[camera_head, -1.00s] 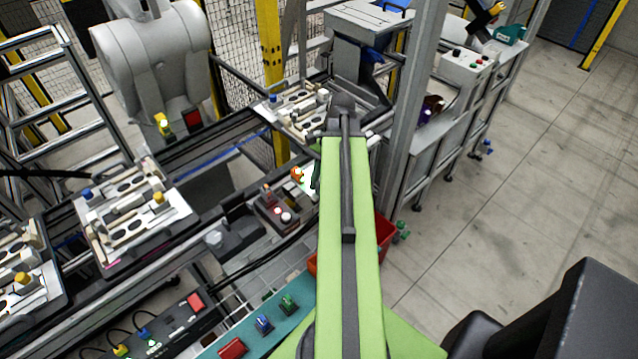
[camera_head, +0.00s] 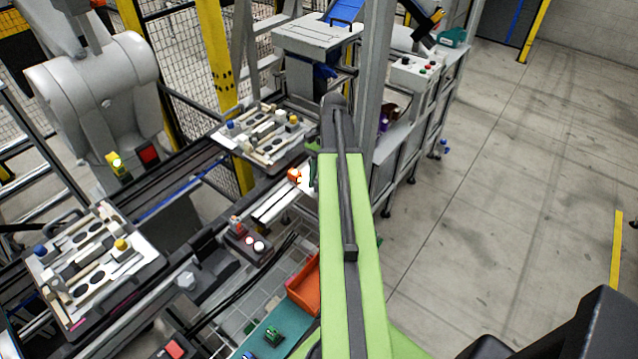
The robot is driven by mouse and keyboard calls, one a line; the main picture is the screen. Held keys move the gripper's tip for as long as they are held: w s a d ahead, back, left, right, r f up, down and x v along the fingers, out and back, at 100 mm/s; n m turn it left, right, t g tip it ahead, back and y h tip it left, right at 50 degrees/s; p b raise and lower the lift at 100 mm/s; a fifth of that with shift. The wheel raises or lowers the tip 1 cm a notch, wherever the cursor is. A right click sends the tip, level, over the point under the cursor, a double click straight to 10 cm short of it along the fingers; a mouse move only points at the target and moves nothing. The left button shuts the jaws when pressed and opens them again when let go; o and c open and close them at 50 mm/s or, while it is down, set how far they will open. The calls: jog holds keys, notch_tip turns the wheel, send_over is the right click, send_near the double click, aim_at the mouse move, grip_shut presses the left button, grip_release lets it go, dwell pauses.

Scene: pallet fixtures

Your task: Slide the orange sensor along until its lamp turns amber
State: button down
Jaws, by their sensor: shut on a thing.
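The small orange sensor (camera_head: 294,176) sits beside the conveyor, just left of my green arm. My gripper (camera_head: 311,172) is mostly hidden behind the arm; a dark part of it shows against the sensor's right side. It is shut on the sensor. A bright pale patch lies just right of and below the sensor. The lamp's colour cannot be made out.
A pallet with fixtures (camera_head: 240,145) stands on the conveyor up and left of the sensor. Another pallet (camera_head: 150,262) is at left. A control box with lit buttons (camera_head: 238,238) and an orange-red bin (camera_head: 303,290) are nearer. Open floor lies right.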

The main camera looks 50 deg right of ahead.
jog(key=c, duration=1.3)
grip_release()
jog(key=shift+a, duration=0.1)
jog(key=p+v, duration=1.6)
jog(key=v, duration=0.1)
jog(key=shift+r, duration=0.15)
jog(key=shift+w+a, duration=0.1)
